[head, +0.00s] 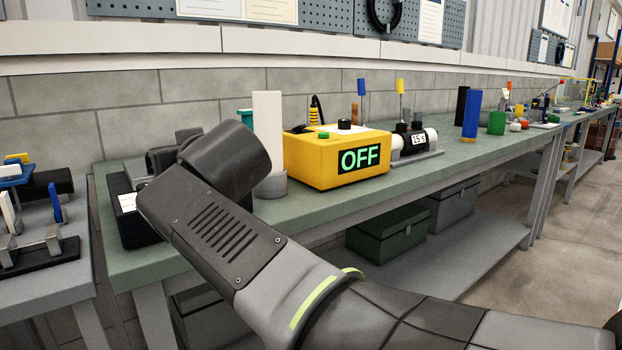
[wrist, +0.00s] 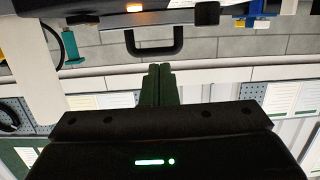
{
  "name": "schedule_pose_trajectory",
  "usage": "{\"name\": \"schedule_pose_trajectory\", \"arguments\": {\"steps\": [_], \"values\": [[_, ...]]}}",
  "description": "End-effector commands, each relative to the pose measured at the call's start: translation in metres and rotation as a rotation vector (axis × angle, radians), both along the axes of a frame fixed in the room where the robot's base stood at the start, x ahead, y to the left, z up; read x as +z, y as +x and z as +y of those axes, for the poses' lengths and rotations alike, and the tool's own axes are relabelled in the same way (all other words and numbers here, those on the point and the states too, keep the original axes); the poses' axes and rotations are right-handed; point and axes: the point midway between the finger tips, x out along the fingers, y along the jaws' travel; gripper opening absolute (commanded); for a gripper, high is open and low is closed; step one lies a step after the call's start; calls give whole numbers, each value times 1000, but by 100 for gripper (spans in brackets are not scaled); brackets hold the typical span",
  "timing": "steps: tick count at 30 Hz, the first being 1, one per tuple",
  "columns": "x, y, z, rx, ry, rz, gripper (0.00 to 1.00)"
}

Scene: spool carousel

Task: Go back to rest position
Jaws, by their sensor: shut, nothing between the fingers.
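My gripper (wrist: 157,70) shows in the wrist view with its two dark green fingers together and nothing between them. That view looks upside down. The fingers point toward a black handle (wrist: 155,48) on a device, and I cannot tell the distance. In the head view my arm reaches across the front of the green bench (head: 480,150), and its bulk hides the gripper. A yellow box (head: 310,165) with a lit green "OFF" display stands on the bench to the right of my arm. A white cylinder (head: 268,125) stands upright in a grey holder beside the box.
A gauge device (head: 418,140) reading about 15 and a blue cylinder (head: 472,115) stand farther right. A black device (head: 130,215) is partly behind my arm. A side table (head: 40,280) with small parts is at left. The floor (head: 545,235) at right is clear.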

Motion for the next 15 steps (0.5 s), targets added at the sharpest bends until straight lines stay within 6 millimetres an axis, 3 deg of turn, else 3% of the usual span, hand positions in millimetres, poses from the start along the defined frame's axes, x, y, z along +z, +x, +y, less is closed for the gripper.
{"name": "schedule_pose_trajectory", "arguments": {"steps": [7, 15], "values": [[7, 8, 7, -1, 1, 2, 0], [30, 37, 31, -1, 1, 1, 0]]}}
